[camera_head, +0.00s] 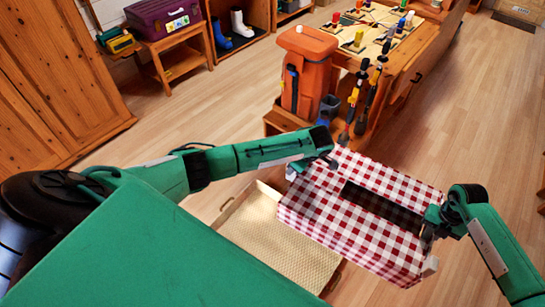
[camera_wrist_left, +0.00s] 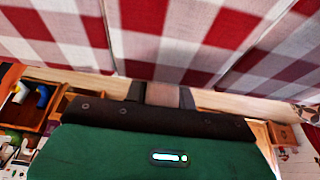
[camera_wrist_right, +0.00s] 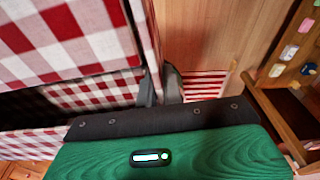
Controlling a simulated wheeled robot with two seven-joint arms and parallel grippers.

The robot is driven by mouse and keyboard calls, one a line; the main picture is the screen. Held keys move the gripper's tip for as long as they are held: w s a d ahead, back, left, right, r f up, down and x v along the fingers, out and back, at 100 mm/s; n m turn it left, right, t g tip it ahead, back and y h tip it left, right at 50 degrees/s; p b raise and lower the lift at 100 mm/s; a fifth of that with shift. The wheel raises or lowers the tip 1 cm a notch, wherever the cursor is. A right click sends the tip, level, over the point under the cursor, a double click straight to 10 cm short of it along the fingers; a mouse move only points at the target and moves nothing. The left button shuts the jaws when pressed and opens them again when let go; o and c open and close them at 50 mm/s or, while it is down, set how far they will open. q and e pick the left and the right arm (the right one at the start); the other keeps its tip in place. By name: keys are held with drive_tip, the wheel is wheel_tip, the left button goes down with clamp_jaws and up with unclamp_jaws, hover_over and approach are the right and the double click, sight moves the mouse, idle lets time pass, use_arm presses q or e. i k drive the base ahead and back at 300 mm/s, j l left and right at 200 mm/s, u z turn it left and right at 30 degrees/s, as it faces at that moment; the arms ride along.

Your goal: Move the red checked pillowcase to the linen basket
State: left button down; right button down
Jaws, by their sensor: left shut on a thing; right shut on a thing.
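The red checked pillowcase (camera_head: 330,215) looks box-shaped, with a dark long opening in its top, and is held in front of me between both grippers. My left gripper (camera_head: 313,167) is shut on its far left edge; the checked cloth (camera_wrist_left: 170,40) fills the top of the left wrist view. My right gripper (camera_head: 432,226) is shut on its right edge. In the right wrist view the fingers (camera_wrist_right: 160,86) close on the checked wall (camera_wrist_right: 148,35). A shallow beige tray (camera_head: 245,226) lies below and to the left, partly hidden; I cannot tell whether it is the linen basket.
An orange bin (camera_head: 309,65) stands beyond the pillowcase, beside a wooden table (camera_head: 425,40) with several coloured items. Long-handled things lean at the table's near end. A purple case (camera_head: 165,18) sits on a stool at the back left. Wooden floor is open at left and right.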

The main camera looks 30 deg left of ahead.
sight(274, 243)
drive_tip(key=j, duration=0.55)
drive_tip(key=k+j+z, duration=0.1)
drive_tip(key=j, duration=0.4)
drive_tip(key=k+j, duration=0.1)
drive_tip(key=j, duration=0.45)
drive_tip(key=z, duration=0.05)
